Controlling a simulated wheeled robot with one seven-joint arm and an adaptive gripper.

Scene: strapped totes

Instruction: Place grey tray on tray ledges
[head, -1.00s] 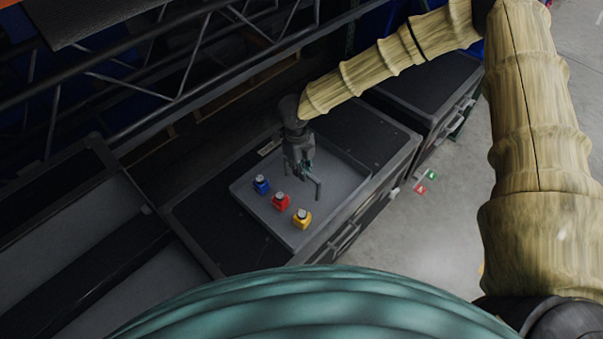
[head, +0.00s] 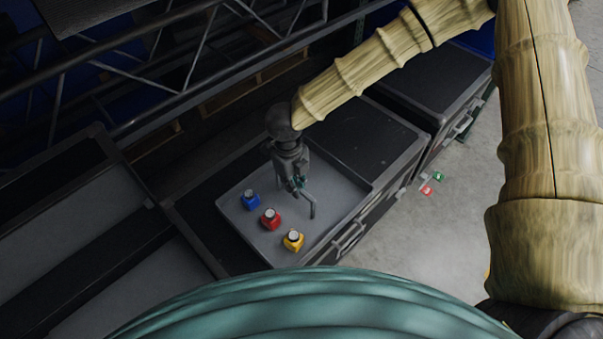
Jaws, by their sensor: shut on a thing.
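The grey tray (head: 335,190) is a shallow tray over the dark case in the middle of the head view. A blue bottle (head: 250,200), a red bottle (head: 270,219) and a yellow bottle (head: 293,240) stand upright on it in a slanting row. My gripper (head: 296,186) points down over the tray and is shut on its thin grey handle (head: 312,208); the exact grip is small and dark. I cannot tell whether the tray touches the case below. The tray ledges cannot be clearly made out.
An open dark tote (head: 60,240) with grey floor and a black bar lies at left. Another dark case (head: 425,75) stands behind at right. A metal truss (head: 170,90) runs across the upper left. Small red and green items (head: 432,183) lie on the floor at right.

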